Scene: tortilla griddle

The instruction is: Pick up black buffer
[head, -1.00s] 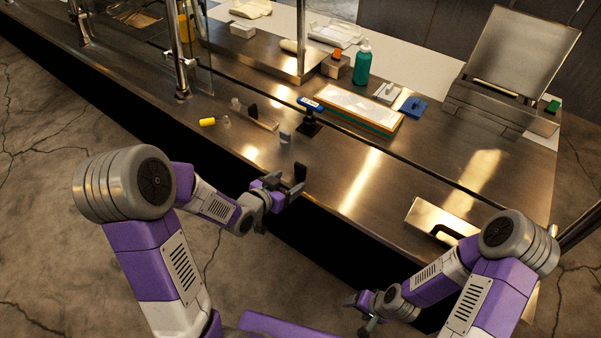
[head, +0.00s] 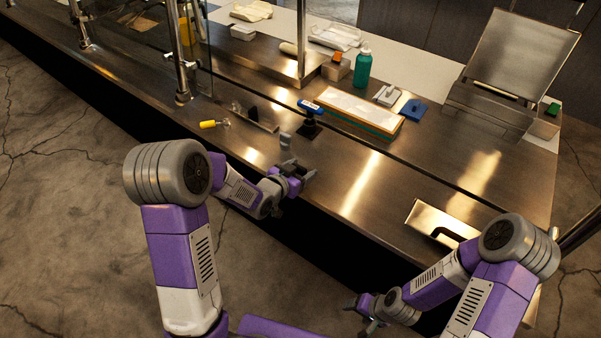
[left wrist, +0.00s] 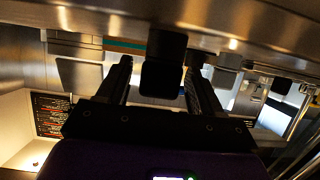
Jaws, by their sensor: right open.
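A small black object (head: 310,128), which looks like the black buffer, stands on the steel counter near its front edge, below a blue-and-white item (head: 310,105). My left gripper (head: 300,173) is at the counter's front edge, on the near side of it and apart from it. In the left wrist view the two fingers (left wrist: 160,92) are spread, and a dark blocky object (left wrist: 162,72) appears between them in the picture. I cannot tell its distance from the fingers. My right gripper (head: 364,305) is open and empty, low in front of the counter.
A grey block (head: 285,140) stands just left of the black object. A yellow-handled tool (head: 208,124) lies further left. A white-topped board (head: 352,108), a green bottle (head: 362,67) and a blue piece (head: 413,109) are behind. The counter to the right is mostly clear.

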